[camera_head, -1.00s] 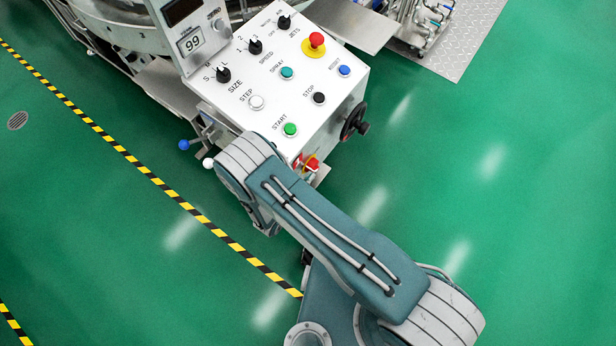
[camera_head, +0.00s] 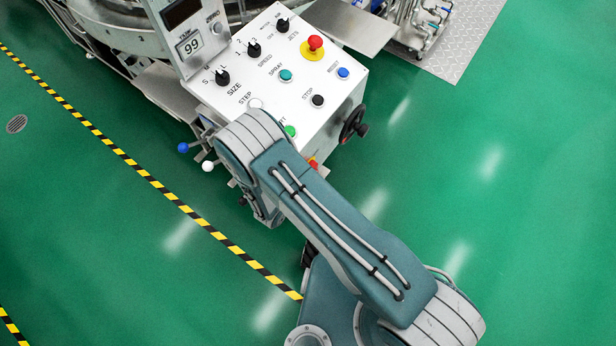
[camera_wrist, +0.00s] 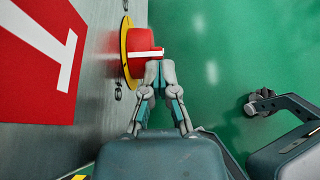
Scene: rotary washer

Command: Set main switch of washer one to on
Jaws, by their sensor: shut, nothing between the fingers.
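The red main switch knob (camera_wrist: 134,42) sits on a yellow ring plate (camera_wrist: 123,48) on the grey side panel in the wrist view. A white mark runs across the knob, pointing towards the fingertips. In the head view only a small red and yellow piece of the switch (camera_head: 313,163) shows beside my arm. My gripper (camera_wrist: 160,68) is shut and empty, with its fingertips at the near edge of the knob. I cannot tell whether they touch it.
A red sign (camera_wrist: 38,55) with a white numeral-like mark is on the panel left of the switch. The control panel (camera_head: 250,88) carries several buttons and knobs, including a red emergency stop (camera_head: 315,43). A black handwheel (camera_head: 352,125) juts out right. Green floor is open.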

